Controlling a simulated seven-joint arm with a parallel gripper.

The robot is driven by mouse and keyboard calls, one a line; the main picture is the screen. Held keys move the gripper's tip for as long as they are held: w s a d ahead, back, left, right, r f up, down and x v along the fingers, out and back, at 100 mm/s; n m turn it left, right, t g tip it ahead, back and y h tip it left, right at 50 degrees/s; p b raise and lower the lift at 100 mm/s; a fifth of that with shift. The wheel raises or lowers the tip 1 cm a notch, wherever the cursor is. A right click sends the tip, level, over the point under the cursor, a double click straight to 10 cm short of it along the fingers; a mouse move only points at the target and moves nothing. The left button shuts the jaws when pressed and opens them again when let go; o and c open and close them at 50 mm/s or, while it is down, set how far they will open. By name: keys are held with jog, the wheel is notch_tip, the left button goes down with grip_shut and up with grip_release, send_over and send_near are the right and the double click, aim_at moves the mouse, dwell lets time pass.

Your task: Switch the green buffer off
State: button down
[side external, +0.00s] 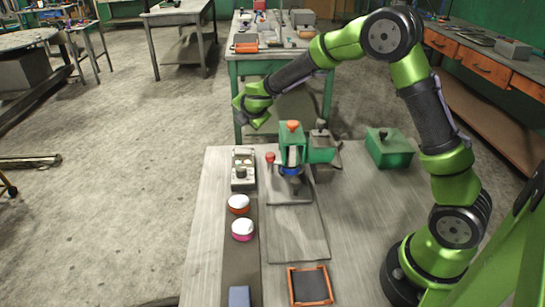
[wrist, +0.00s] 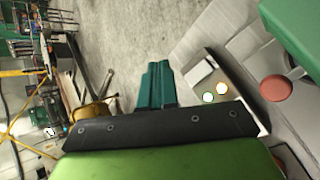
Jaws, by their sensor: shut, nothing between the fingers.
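A green upright machine (side external: 291,148) with an orange knob on top stands at the back of the grey worktable, with a red ball knob (side external: 270,157) at its left. It is the likeliest green buffer, but I cannot confirm this. A pale control box (side external: 243,168) with a dark knob stands to its left. My gripper (side external: 240,104) is raised beyond and left of the machine, apart from it. In the wrist view its teal fingers (wrist: 156,83) are together and empty. That view also shows part of a green body (wrist: 294,25) and a red round knob (wrist: 275,88) at right. No switch state is readable.
An orange-framed tray (side external: 310,285) and a blue block (side external: 239,296) lie in front. A green box (side external: 390,148) stands at right. A green-legged bench (side external: 275,55) is behind.

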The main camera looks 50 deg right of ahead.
aim_at(246, 152)
jog(key=f, duration=0.5)
jog(key=a+f, duration=0.1)
jog(key=f, duration=0.2)
jog(key=shift+w, duration=0.35)
jog(key=shift+f, duration=0.1)
dwell(1.6)
jog(key=shift+f, duration=0.45)
dwell(0.5)
jog(key=shift+d, duration=0.1)
jog(key=shift+r, duration=0.5)
jog(key=shift+s+d+r, duration=0.15)
jog(key=shift+r, duration=1.1)
jog(key=shift+s+d+r, duration=0.1)
jog(key=shift+r, duration=1.15)
